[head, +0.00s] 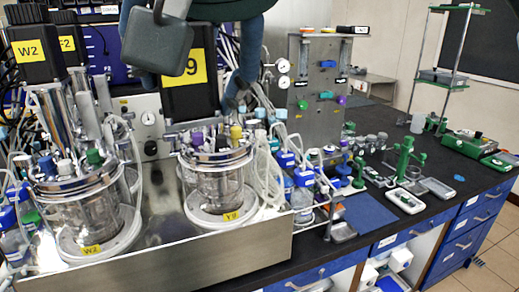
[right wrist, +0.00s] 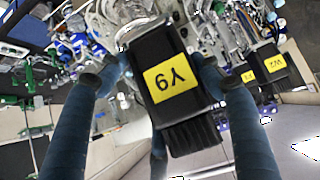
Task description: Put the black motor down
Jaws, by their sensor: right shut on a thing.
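My right gripper (head: 192,84) is shut on the motor, with one blue finger on each side, as the right wrist view (right wrist: 162,70) also shows. The motor's lower end is close over the vessel's metal lid (head: 214,156); I cannot tell whether they touch. My arm hides part of the motor's top. My left gripper is not in view.
The left vessel (head: 88,208), tagged W2, stands beside it with its own black motor (head: 33,52) above. Tubes and coloured caps crowd both lids. A grey panel (head: 312,85) stands behind. The dark bench (head: 440,206) to the right holds green-and-white instruments and a blue mat (head: 367,212).

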